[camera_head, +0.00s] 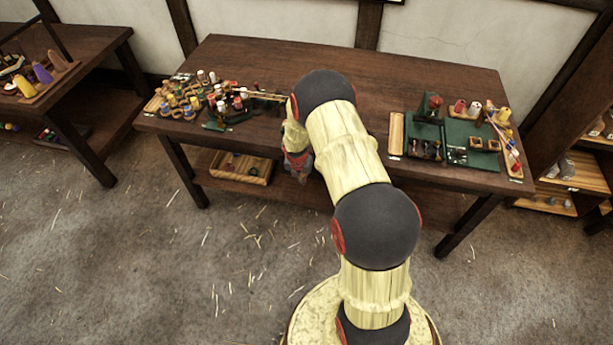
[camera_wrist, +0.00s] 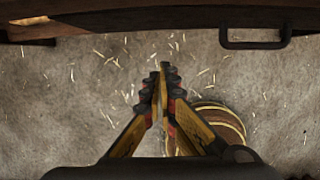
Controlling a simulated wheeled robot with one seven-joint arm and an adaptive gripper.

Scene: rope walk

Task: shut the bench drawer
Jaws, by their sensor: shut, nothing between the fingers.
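The wooden workbench (camera_head: 262,62) stands along the wall in the head view. My gripper (camera_head: 297,168) hangs at its front edge, left of middle, pointing down. In the wrist view my gripper (camera_wrist: 162,80) is shut and empty, with bare floor beyond its fingertips. A dark wooden front (camera_wrist: 170,18) crosses the top of that view. A black drawer handle (camera_wrist: 256,45) sticks out from it at the upper right, apart from the fingers. My arm hides the bench's front middle in the head view, so how far the drawer stands open cannot be told.
Spools and small tools (camera_head: 215,100) crowd the bench top's left. Green trays (camera_head: 455,140) hold items on the right. A wooden box (camera_head: 242,167) sits on the low shelf. The straw-strewn floor (camera_head: 150,270) in front is clear. A shelf unit (camera_head: 575,170) stands at right.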

